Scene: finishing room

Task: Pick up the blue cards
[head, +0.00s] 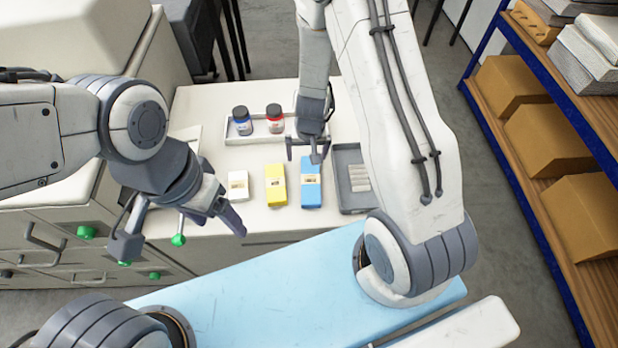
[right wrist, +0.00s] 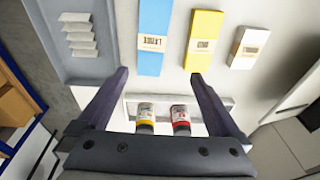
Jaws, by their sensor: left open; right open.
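The blue cards (head: 311,188) are a blue pack with a pale label, lying on the white counter right of the yellow pack. In the right wrist view the blue pack (right wrist: 152,38) lies beyond the fingertips, cut off by the top edge. My right gripper (head: 308,152) is open and empty above the counter, at the far end of the blue pack; its open fingers (right wrist: 158,76) also frame the wrist view. My left gripper (head: 180,238) is open and empty over the counter's front left.
A yellow pack (head: 275,187) and a white pack (head: 238,187) lie left of the blue one. A grey tray (head: 346,157) holding pale pieces is at its right. A shallow tray (head: 232,139) with two small bottles stands behind. A shelf of boxes (head: 550,120) is at right.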

